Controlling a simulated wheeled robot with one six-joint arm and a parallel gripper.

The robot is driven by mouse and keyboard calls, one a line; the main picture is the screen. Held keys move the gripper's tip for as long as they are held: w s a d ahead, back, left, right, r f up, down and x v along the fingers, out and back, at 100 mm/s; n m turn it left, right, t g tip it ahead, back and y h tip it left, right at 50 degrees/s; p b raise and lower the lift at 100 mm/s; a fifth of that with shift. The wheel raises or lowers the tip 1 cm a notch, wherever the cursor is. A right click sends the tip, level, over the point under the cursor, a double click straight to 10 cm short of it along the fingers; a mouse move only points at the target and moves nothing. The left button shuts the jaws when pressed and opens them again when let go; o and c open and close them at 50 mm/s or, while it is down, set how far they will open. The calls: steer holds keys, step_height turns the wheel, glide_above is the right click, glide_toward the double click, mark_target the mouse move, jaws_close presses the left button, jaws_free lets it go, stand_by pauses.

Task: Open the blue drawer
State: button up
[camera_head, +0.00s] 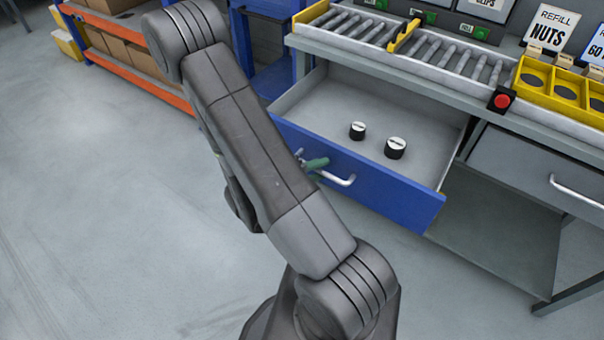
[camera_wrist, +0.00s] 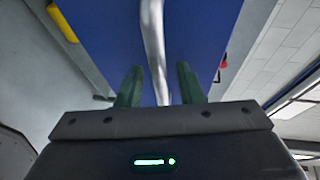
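The blue drawer (camera_head: 395,190) is pulled well out from the workbench. Two black-and-white round pieces lie inside: one on the left (camera_head: 357,131), one on the right (camera_head: 396,148). Its pale bar handle (camera_head: 345,181) is on the blue front, and the handle (camera_wrist: 153,40) also runs between my fingers in the wrist view. My gripper (camera_wrist: 159,70) has green fingertips, one on each side of the handle, with gaps showing between them and the bar. In the head view my gripper (camera_head: 315,164) is at the drawer front, partly hidden by my arm.
A grey drawer (camera_head: 540,170) with its own handle is at the right. Above are a roller track (camera_head: 440,60), a red button (camera_head: 502,101) and a yellow bin tray (camera_head: 560,95). An orange-edged shelf with boxes (camera_head: 130,60) stands at the back left. The floor at left is clear.

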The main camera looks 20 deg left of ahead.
steer(key=p+v, duration=0.1)
steer(key=v, duration=1.2)
steer(key=shift+s+a, duration=0.2)
stand_by(0.3)
steer(key=shift+b+x, duration=0.5)
steer(key=shift+x, duration=6.3)
steer(key=shift+r, duration=0.15)
